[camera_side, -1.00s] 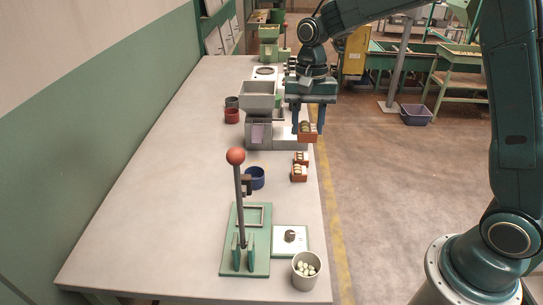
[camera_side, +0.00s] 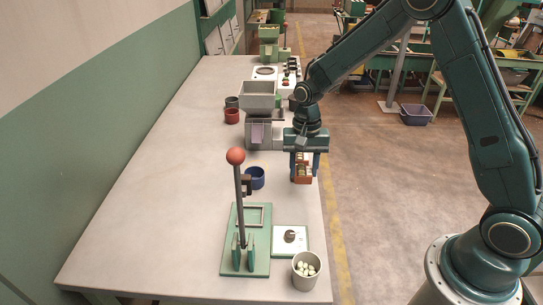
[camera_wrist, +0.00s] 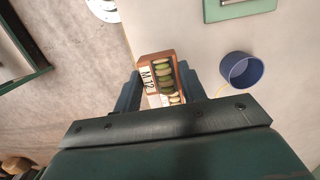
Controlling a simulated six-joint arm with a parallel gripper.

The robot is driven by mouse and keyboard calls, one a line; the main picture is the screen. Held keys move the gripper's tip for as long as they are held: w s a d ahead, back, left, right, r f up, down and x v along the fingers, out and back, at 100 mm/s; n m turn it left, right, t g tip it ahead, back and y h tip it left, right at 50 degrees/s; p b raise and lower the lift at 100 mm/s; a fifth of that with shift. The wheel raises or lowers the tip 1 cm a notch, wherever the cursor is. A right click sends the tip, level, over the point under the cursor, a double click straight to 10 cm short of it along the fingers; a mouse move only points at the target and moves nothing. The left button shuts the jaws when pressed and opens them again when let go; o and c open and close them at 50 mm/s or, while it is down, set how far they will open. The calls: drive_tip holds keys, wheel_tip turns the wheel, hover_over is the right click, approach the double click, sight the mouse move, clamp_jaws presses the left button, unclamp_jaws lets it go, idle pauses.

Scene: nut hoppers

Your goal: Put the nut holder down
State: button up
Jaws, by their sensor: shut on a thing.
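An orange-brown nut holder (camera_wrist: 148,63) with a white M12 label and a row of greenish nuts sits between the fingers of my gripper (camera_wrist: 158,84) in the wrist view. In the side view my gripper (camera_side: 304,174) is shut on this nut holder (camera_side: 303,180) at the table's right edge, to the right of the blue cup. The holders standing at that spot overlap with it there and are partly hidden by my fingers. A second white label and more nuts show just below it in the wrist view. I cannot tell whether the held one touches the table.
A blue cup (camera_side: 255,178) stands to the left. A grey hopper machine (camera_side: 259,100) stands behind. A green lever press (camera_side: 240,255), a small dial box (camera_side: 290,239) and a grey cup of pale balls (camera_side: 306,268) are in front. The table's left side is clear.

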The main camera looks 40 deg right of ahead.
sight(303, 167)
drive_tip(key=shift+f, duration=3.35)
drive_tip(key=shift+f, duration=0.1)
drive_tip(key=o, duration=1)
drive_tip(key=r, duration=0.7)
drive_tip(key=w+d+r, duration=0.1)
drive_tip(key=r, duration=0.2)
drive_tip(key=shift+r, duration=1.1)
